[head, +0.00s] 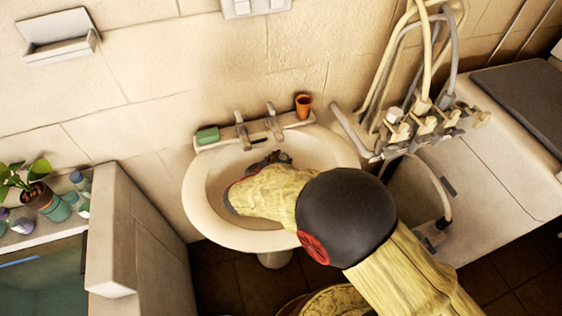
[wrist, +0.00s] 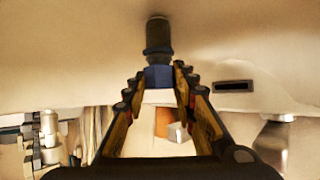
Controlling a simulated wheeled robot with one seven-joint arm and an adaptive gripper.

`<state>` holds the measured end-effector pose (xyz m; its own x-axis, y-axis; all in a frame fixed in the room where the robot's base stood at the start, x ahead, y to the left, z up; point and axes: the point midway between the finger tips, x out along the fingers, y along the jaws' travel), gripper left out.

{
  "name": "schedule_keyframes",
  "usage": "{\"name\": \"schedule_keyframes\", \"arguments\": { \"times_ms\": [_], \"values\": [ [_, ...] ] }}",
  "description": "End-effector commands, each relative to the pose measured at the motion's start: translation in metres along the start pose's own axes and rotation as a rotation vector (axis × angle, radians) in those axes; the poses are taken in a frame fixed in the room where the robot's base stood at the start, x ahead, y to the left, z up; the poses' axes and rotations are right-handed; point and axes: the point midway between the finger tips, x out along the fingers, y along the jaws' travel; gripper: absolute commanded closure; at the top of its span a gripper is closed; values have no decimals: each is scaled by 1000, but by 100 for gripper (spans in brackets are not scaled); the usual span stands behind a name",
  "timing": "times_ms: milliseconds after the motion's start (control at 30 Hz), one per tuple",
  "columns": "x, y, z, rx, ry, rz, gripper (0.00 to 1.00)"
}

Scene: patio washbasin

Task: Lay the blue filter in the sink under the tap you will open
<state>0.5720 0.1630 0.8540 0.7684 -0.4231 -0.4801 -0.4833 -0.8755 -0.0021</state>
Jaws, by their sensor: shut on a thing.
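The blue filter (wrist: 158,77) shows in the wrist view between my fingertips, with a dark cylindrical part extending beyond it. My gripper (wrist: 158,84) is shut on its blue part. In the head view my gripper (head: 272,160) is inside the white sink (head: 202,205), near its back wall, and the filter cannot be made out there. I cannot tell whether the filter touches the sink. Two taps stand on the back rim, a left tap (head: 241,130) and a right tap (head: 272,121). My arm hides part of the bowl.
An orange cup (head: 303,106) stands at the right of the rim, green soap (head: 207,136) at the left. Hoses and valves (head: 425,125) are on the right. A plant (head: 38,195) and bottles stand at far left. The sink's left side is free.

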Motion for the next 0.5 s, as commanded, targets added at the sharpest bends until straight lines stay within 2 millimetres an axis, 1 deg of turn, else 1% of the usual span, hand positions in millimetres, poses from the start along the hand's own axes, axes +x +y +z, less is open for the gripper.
{"name": "schedule_keyframes", "arguments": {
  "times_ms": [100, 133, 433, 500],
  "values": [
    [1, 0, 3, -1, -1, 1, 98],
    [2, 0, 3, -1, -1, 1, 73],
    [1, 0, 3, 0, 0, 0, 56],
    [1, 0, 3, 0, 0, 0, 55]
  ]
}}
